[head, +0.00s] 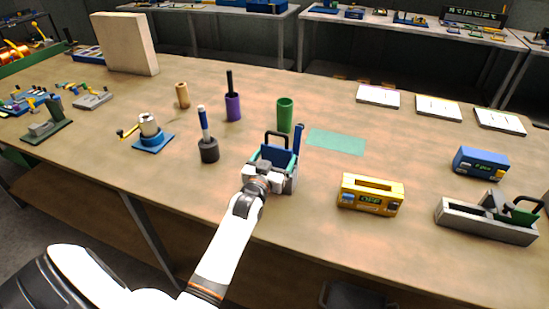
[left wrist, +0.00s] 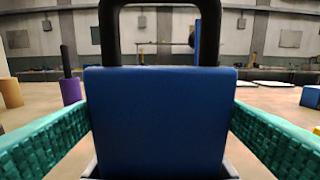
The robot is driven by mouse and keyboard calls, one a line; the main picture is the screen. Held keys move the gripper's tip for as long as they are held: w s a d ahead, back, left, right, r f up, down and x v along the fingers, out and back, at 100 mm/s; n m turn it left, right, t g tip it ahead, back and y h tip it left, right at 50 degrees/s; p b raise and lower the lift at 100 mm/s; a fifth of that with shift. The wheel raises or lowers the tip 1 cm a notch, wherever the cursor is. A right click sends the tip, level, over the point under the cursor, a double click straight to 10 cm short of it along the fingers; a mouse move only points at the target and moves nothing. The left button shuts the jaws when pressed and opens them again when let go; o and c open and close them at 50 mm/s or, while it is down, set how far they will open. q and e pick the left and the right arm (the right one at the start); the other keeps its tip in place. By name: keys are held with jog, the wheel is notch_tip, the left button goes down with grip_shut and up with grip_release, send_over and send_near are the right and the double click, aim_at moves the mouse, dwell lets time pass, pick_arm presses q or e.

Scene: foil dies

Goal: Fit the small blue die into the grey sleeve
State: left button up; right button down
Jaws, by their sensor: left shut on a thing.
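The small blue die (head: 277,155), a blue block with a dark loop handle, is between the teal fingers of my left gripper (head: 272,163). In the left wrist view the die (left wrist: 155,125) fills the middle, upright, with a teal finger on either side. My left gripper is shut on it. Grey edges show at the die's lower corners in the left wrist view. The die's lower end is hidden, so I cannot tell how deep it sits. My right gripper is not in view.
A dark blue post (head: 298,138) stands just behind the die. A green cup (head: 285,115) and a teal mat (head: 337,141) lie beyond. A yellow box (head: 371,194) stands to the right, a dark cup (head: 208,151) with a marker to the left.

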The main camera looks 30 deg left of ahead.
pick_arm(q)
jog(key=shift+f+b, duration=1.25)
jog(key=shift+f, duration=0.55)
jog(key=o, duration=1.2)
jog(key=shift+o, duration=0.2)
jog(key=shift+f, duration=0.2)
jog(key=shift+s+d+f, duration=0.1)
jog(key=shift+s+d, duration=0.05)
jog(key=shift+s, duration=0.35)
jog(key=b+v, duration=0.1)
jog(key=v, duration=1)
jog(key=shift+s+d+b, duration=0.1)
jog(key=shift+b, duration=0.25)
